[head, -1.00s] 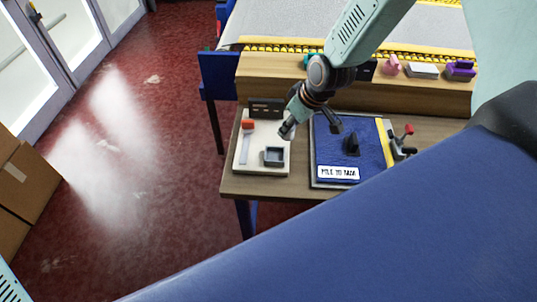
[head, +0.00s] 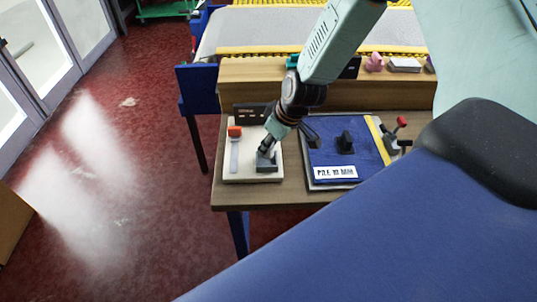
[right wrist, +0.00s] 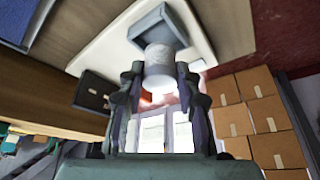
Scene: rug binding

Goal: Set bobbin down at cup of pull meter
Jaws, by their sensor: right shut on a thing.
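My right gripper (head: 266,150) is at the cup of the pull meter in the head view. In the right wrist view its two fingers (right wrist: 158,76) are shut on a pale, round bobbin (right wrist: 158,56). The pull meter is a white board (head: 240,172) with an orange-red block (head: 235,131) and a dark display (head: 250,113) behind. Its grey square cup (head: 268,167) also shows in the right wrist view (right wrist: 152,22), with the bobbin's far end overlapping its opening. I cannot tell whether the bobbin touches the cup floor. My left gripper is not in view.
Right of the meter lies a board with a blue mat (head: 328,160), a dark upright piece (head: 346,141) and a red-knobbed clamp (head: 400,124). A wooden ledge (head: 245,80) with small objects runs behind. The table's front edge is close.

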